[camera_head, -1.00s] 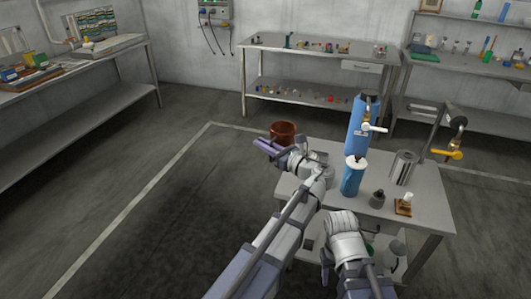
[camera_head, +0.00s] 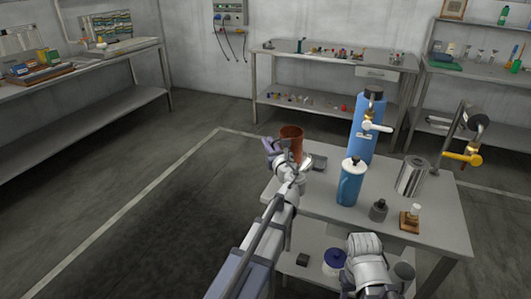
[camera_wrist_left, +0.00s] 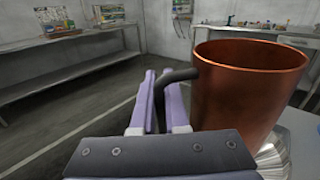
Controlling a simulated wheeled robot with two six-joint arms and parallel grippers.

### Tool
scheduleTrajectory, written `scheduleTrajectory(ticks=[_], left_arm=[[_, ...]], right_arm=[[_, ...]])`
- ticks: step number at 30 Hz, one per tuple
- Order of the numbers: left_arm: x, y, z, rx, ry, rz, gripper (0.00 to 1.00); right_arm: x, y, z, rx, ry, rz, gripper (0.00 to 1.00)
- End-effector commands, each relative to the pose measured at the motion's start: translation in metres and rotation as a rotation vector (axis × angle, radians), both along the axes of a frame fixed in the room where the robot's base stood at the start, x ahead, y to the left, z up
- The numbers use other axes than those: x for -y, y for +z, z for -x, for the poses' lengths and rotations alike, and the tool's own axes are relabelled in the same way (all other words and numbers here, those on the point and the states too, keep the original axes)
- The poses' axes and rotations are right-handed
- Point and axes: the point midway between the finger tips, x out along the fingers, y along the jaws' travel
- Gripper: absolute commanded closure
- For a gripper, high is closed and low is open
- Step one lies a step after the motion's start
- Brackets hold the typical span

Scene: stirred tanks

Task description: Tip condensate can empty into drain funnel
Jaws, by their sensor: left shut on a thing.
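The copper-brown condensate can (camera_head: 291,134) is held about upright at the table's back left corner. In the left wrist view the can (camera_wrist_left: 245,95) fills the right side, its dark handle reaching between my left gripper's lavender fingers (camera_wrist_left: 165,85). My left gripper (camera_head: 271,148) is shut on that handle. The can's contents are hidden. A ribbed silvery surface (camera_wrist_left: 272,160) shows below the can; I cannot tell what it is. I cannot make out the drain funnel for certain. My right arm shows at the bottom; its fingers are not visible.
The grey table (camera_head: 440,215) carries a blue jug (camera_head: 350,185), a tall blue cylinder (camera_head: 362,140), a silver vessel (camera_head: 412,176), a small dark weight (camera_head: 378,210) and a wooden-based item (camera_head: 410,218). A yellow-handled valve (camera_head: 463,157) stands at the right. Open floor lies left.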

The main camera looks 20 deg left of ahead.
Motion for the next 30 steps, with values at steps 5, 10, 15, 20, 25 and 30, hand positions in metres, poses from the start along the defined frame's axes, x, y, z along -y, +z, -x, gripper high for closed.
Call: scheduleTrajectory(ticks=[5,10,15,20,25,30], left_arm=[[-0.003,-0.008,-0.002,0.0,-0.015,0.004,1.0],[-0.007,-0.012,0.0,-0.003,-0.014,0.001,1.0],[-0.013,-0.017,0.005,-0.01,0.005,-0.006,1.0],[-0.018,-0.02,0.01,-0.015,0.02,-0.012,1.0],[-0.022,-0.022,0.013,-0.019,0.03,-0.015,1.0],[-0.024,-0.023,0.014,-0.021,0.035,-0.016,1.0]], right_arm=[[0.0,-0.007,0.0,0.0,0.001,0.0,0.5],[0.0,-0.012,0.0,0.001,-0.01,0.0,0.5],[0.0,-0.016,0.0,0.004,-0.036,0.001,0.5],[0.0,-0.019,0.0,0.006,-0.056,0.001,0.5],[0.0,-0.021,0.0,0.008,-0.069,0.001,0.5],[0.0,-0.022,0.0,0.008,-0.076,0.002,0.5]])
